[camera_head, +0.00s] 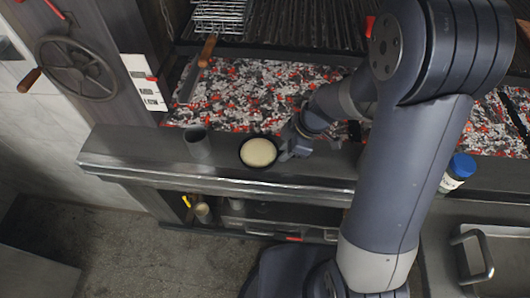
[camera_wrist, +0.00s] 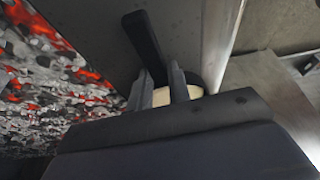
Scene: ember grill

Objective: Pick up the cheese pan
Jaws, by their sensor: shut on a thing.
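The cheese pan (camera_head: 258,151) is a small round dark pan with pale cream cheese in it, at the grill's front ledge in the head view. My gripper (camera_head: 287,152) is at its right side, shut on it. In the wrist view my gripper's two fingers (camera_wrist: 162,88) stand close together, with pale cheese showing between and beside them. A black bar, which looks like the cheese pan's handle (camera_wrist: 145,45), reaches up beyond the fingers. The exact grip point is hidden. I cannot tell whether the pan touches the ledge.
Glowing coals (camera_head: 250,95) lie right behind the metal ledge (camera_head: 130,148). A grey cup (camera_head: 197,142) stands left of the pan. A jar with a blue lid (camera_head: 458,172) is at right. A shelf (camera_head: 290,222) with several items is below.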

